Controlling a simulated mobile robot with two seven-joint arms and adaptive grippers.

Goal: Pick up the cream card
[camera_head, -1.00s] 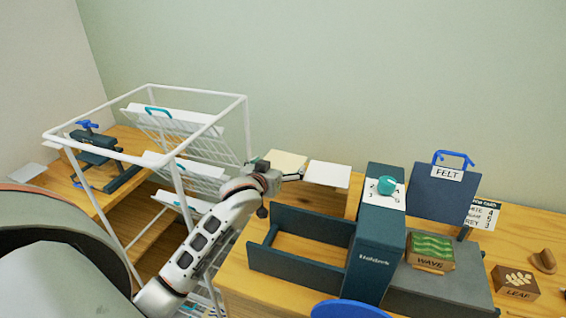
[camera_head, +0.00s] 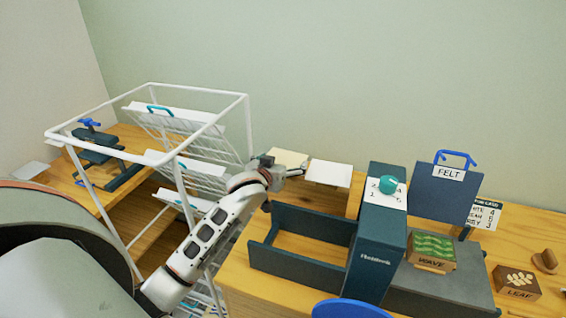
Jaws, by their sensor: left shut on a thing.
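The cream card (camera_head: 329,174) looks pale, almost off-white. It lies roughly flat and extends to the right from the fingertips of my left gripper (camera_head: 297,172). The gripper is shut on the card's left edge, with its fingers pointing right. The card appears raised above the wooden table, with a dark area below it. A yellower cream-coloured flat piece (camera_head: 289,157) is just behind the gripper and partly hidden by it. My right gripper is not in view.
A dark open-topped frame (camera_head: 302,264) and a tall dark blue block with a teal knob (camera_head: 388,185) stand in front and to the right. A white wire rack (camera_head: 246,125) is close at the left. Stamp blocks labelled WAVE (camera_head: 432,262) and LEAF (camera_head: 517,292) sit further right.

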